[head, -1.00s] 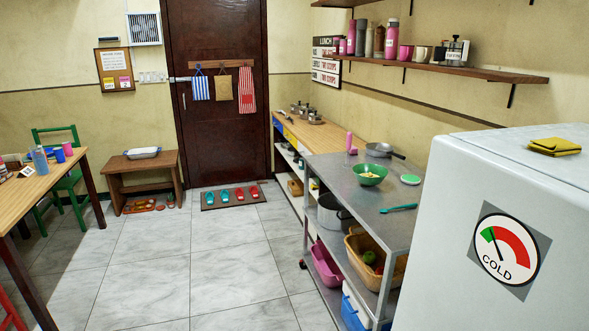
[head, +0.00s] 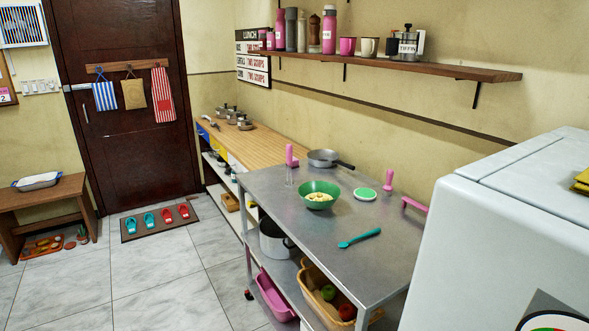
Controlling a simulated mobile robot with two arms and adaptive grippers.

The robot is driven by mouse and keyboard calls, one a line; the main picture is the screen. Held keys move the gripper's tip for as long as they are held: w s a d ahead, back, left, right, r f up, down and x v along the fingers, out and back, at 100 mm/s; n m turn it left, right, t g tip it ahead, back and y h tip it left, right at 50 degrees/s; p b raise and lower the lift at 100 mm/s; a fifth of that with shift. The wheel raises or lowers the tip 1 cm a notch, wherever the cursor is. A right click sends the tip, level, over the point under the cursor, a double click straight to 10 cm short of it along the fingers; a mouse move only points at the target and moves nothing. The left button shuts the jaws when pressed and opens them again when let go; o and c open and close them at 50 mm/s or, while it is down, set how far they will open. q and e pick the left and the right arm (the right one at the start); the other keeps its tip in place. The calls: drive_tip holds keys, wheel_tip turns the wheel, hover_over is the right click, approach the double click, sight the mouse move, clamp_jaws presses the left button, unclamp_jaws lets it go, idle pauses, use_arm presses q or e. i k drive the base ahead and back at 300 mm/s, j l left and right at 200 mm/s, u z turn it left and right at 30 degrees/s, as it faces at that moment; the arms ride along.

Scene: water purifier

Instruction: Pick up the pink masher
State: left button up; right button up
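Three pink utensils are on the grey metal table (head: 310,235). One has an upright pink handle (head: 291,154) over a thin pale lower part, at the table's far left corner. A small upright pink utensil (head: 388,180) with a wider base stands near the wall, right of the green-and-white disc. A pink-handled utensil (head: 414,205) is at the right, partly hidden by the fridge. I cannot tell for sure which is the masher. Neither of my grippers is in view.
A green bowl (head: 319,195) with pale food, a grey pan (head: 325,158), a green-and-white disc (head: 364,194) and a teal spoon (head: 360,238) are on the table. The white fridge (head: 500,240) blocks the right. Tiled floor (head: 150,285) is clear at left.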

sight(289, 148)
drive_tip(key=i+j, duration=0.3)
drive_tip(key=i, duration=0.15)
drive_tip(key=i+j, duration=0.3)
drive_tip(key=i, duration=0.15)
